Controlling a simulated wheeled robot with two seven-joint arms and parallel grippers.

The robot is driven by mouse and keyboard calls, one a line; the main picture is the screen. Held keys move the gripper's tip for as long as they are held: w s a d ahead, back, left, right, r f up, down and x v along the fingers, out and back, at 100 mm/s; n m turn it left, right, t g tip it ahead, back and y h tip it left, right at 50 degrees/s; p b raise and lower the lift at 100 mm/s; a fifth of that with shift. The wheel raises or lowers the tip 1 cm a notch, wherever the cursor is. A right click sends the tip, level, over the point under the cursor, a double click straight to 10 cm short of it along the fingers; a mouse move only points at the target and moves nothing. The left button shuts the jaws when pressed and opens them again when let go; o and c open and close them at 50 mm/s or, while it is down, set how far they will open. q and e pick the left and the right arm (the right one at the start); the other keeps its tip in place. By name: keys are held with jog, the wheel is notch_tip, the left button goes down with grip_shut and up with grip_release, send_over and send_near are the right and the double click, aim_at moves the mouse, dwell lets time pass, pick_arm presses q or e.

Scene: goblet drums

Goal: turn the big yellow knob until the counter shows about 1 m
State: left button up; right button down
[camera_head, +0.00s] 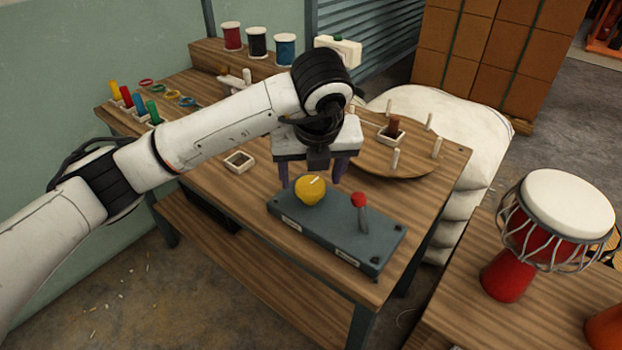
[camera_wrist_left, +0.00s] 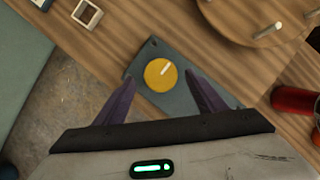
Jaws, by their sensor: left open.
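The big yellow knob (camera_head: 311,190) sits on the left part of a grey-blue control box (camera_head: 332,232) on the wooden table. A white mark shows on top of the knob. A lever with a red ball (camera_head: 358,200) stands on the box to the right of the knob. My left gripper (camera_head: 312,178) is open and empty above the box, close to the knob. In the left wrist view the knob (camera_wrist_left: 160,75) lies between and beyond the two purple fingers (camera_wrist_left: 160,97), apart from both. No counter reading can be made out. My right gripper is not in view.
A round wooden board (camera_head: 400,165) with several white pegs is behind the box. A small square tray (camera_head: 239,162) lies to the left. Thread spools (camera_head: 257,42) stand on a back shelf. A red drum (camera_head: 505,272) stands on another table at right.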

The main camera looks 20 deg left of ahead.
aim_at(310, 192)
pick_arm(q)
jog(key=shift+x, duration=1)
jog(key=shift+w+f, duration=0.1)
jog(key=shift+f, duration=0.15)
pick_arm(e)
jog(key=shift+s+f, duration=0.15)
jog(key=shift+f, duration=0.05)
pick_arm(q)
jog(key=c, duration=1)
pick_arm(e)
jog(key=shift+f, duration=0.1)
pick_arm(q)
jog(key=shift+f+m+b, duration=0.2)
jog(key=shift+m+b, duration=0.2)
jog(key=shift+b, duration=0.05)
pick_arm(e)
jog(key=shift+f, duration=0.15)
